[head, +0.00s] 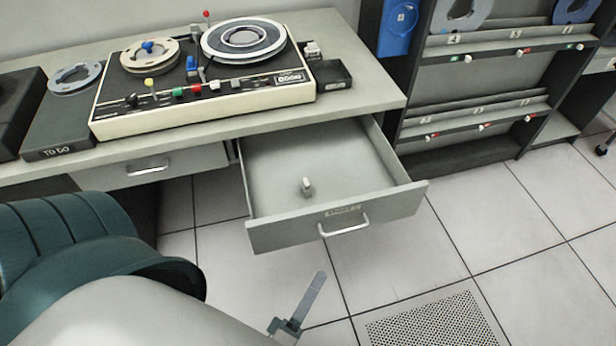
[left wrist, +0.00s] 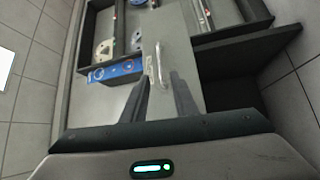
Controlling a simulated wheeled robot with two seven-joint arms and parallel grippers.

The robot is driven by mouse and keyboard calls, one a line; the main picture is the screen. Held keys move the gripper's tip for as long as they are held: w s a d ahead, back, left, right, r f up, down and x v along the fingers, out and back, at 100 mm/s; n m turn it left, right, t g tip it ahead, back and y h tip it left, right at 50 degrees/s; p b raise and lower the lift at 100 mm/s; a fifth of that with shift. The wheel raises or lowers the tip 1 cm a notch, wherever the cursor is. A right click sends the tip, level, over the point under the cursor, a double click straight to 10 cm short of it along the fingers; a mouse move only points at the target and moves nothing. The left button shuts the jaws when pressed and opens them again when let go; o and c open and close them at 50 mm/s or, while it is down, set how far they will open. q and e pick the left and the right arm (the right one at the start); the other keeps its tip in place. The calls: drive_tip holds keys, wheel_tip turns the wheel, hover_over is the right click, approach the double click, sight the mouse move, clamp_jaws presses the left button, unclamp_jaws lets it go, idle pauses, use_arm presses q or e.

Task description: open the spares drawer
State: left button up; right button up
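The spares drawer (head: 335,222) is pulled well out from under the desk in the head view. Its front carries a small label, too blurred to read surely, and a bar handle (head: 345,226). A small pale object (head: 307,187) stands inside it. My left gripper (head: 314,288) is below and in front of the drawer front, clear of the handle. In the left wrist view its two dark fingers (left wrist: 160,78) are apart with nothing between them, and the handle (left wrist: 161,63) shows beyond their tips. My right gripper is in neither view.
A shut drawer (head: 150,166) is left of the open one. The desk (head: 375,92) holds a tape machine (head: 205,85), a black tray (head: 332,77) and a "TO DO" box (head: 58,130). A rack (head: 470,80) with reels stands at the right. The tiled floor in front is clear.

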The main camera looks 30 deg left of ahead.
use_arm(q)
drive_tip(key=shift+s+d+f, duration=0.1)
drive_tip(key=shift+s+f, duration=0.1)
drive_tip(key=shift+s, duration=1.5)
drive_tip(key=w+d+f+m+g+h, duration=0.25)
drive_tip(key=f+m, duration=0.35)
drive_tip(key=f, duration=0.3)
drive_tip(key=w+d+f+m+g+h, duration=0.15)
drive_tip(key=f+m+g, duration=0.3)
drive_tip(key=f, duration=0.55)
drive_tip(key=s+a+f+m+g, duration=0.2)
drive_tip(key=a+f+m+g, duration=0.1)
drive_tip(key=f, duration=0.5)
drive_tip(key=s+a+f+m+g+y, duration=0.1)
drive_tip(key=s+a+f+m+g, duration=0.2)
drive_tip(key=f+m, duration=0.3)
wheel_tip(320, 180, down, 3)
drive_tip(key=shift+s+a+r+g, duration=0.2)
drive_tip(key=shift+a+g, duration=0.15)
drive_tip(key=shift+g, duration=0.15)
